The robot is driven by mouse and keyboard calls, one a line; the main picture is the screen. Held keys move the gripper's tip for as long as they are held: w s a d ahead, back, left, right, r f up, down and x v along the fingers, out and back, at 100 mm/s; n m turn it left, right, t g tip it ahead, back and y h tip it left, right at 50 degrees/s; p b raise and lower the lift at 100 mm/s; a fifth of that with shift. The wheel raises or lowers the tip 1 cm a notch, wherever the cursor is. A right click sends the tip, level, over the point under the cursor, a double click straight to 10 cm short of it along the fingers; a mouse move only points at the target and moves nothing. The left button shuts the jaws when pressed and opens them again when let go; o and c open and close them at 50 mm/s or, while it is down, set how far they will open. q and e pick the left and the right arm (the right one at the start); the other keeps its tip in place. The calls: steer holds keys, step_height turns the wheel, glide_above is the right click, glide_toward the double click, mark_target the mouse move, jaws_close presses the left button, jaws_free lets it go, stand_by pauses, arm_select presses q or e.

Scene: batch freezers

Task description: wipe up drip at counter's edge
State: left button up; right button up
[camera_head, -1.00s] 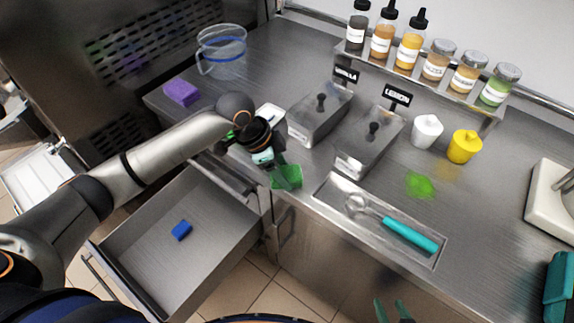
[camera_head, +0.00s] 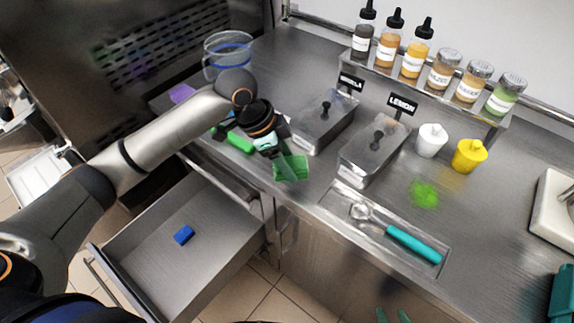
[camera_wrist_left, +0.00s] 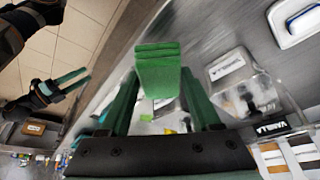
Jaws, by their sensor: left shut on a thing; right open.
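My left gripper (camera_head: 283,157) is shut on a green cloth or sponge (camera_head: 291,169) at the counter's front edge, left of the sunken tray. The wrist view shows the green piece (camera_wrist_left: 157,70) between the fingers. Whether it touches the counter is unclear. A bright green spill (camera_head: 424,194) lies on the counter below the white and yellow cups, well right of the cloth. No drip shows at the edge by the cloth; that spot is partly hidden. My right gripper (camera_head: 393,315) is open and empty at the bottom of the head view, in front of the counter.
Two lidded metal bins (camera_head: 372,153) stand behind the cloth. The sunken tray (camera_head: 335,209) holds a teal-handled scoop (camera_head: 412,244). An open drawer (camera_head: 135,247) with a blue block (camera_head: 184,235) juts out below the left arm. A purple block (camera_head: 181,93) and clear jug (camera_head: 228,50) stand left.

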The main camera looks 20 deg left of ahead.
arm_select(q)
steer(key=shift+r, duration=0.15)
steer(key=shift+r, duration=1.4)
